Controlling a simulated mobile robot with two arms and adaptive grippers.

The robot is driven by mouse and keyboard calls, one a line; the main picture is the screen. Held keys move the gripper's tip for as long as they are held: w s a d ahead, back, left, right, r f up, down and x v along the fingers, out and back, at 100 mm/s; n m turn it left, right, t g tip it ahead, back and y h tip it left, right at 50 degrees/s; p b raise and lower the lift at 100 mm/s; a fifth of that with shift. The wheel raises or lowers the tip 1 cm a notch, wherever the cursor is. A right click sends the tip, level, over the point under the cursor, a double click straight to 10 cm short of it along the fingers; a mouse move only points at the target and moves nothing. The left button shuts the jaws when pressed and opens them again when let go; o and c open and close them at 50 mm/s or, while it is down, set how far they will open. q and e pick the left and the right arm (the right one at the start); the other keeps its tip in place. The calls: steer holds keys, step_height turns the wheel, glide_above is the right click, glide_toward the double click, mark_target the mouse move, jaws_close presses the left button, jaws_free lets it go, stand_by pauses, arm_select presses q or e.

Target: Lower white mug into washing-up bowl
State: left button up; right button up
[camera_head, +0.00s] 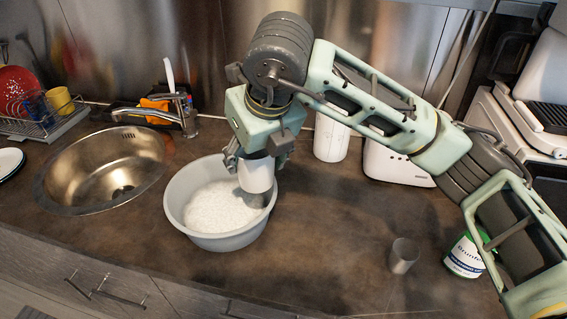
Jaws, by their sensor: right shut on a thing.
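The white mug (256,175) is in my right gripper (255,160), which points down over the washing-up bowl. The fingers are shut on the mug near its top. The grey washing-up bowl (222,241) stands on the dark countertop, right of the sink, with white suds (212,207) inside. The mug is over the right half of the bowl, and its lower end appears close to the suds. I cannot tell whether it touches them. My left gripper is not in view.
A round steel sink (85,178) with a tap (150,113) is left of the bowl. A dish rack (45,121) holds a red plate and mugs. A metal cup (403,256) and a green-and-white can (466,256) stand at right. Counter in front of the bowl is clear.

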steer(key=w+a+f, duration=0.1)
steer(key=w+a, duration=0.1)
steer(key=a, duration=0.4)
steer(key=w+a+f, duration=0.1)
steer(key=w+a, duration=0.2)
steer(key=a, duration=0.3)
steer(key=shift+w+a, duration=0.25)
steer(key=shift+a, duration=0.15)
steer(key=shift+w+a, duration=0.15)
steer(key=shift+w, duration=0.15)
steer(key=shift+f, duration=0.2)
step_height(320, 180, down, 9)
steer(key=b, duration=0.8)
steer(key=shift+r, duration=0.15)
stand_by(0.5)
stand_by(0.5)
